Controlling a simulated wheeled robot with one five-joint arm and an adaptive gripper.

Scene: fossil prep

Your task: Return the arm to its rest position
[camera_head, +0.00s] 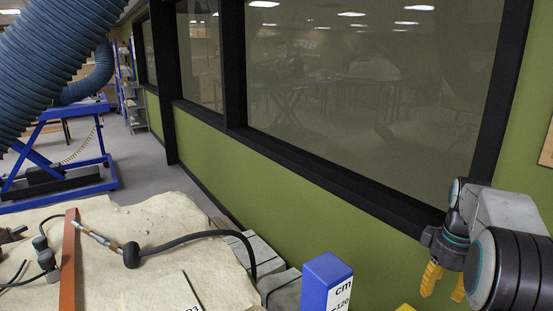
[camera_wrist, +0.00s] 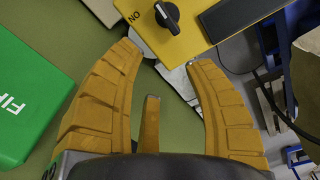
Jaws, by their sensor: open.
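My gripper (camera_head: 443,282) shows at the right edge of the head view, with its yellow fingers pointing down beside the green wall. In the wrist view, my gripper (camera_wrist: 167,62) has its orange-yellow fingers spread apart with nothing between them. My arm's grey and black links show behind it at the lower right of the head view.
A blue block marked "cm" (camera_head: 323,284) stands below and left of my gripper. A pale slab (camera_head: 180,215) with a hose lies left. In the wrist view are a yellow box with a black knob (camera_wrist: 185,25) and a green box (camera_wrist: 30,95).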

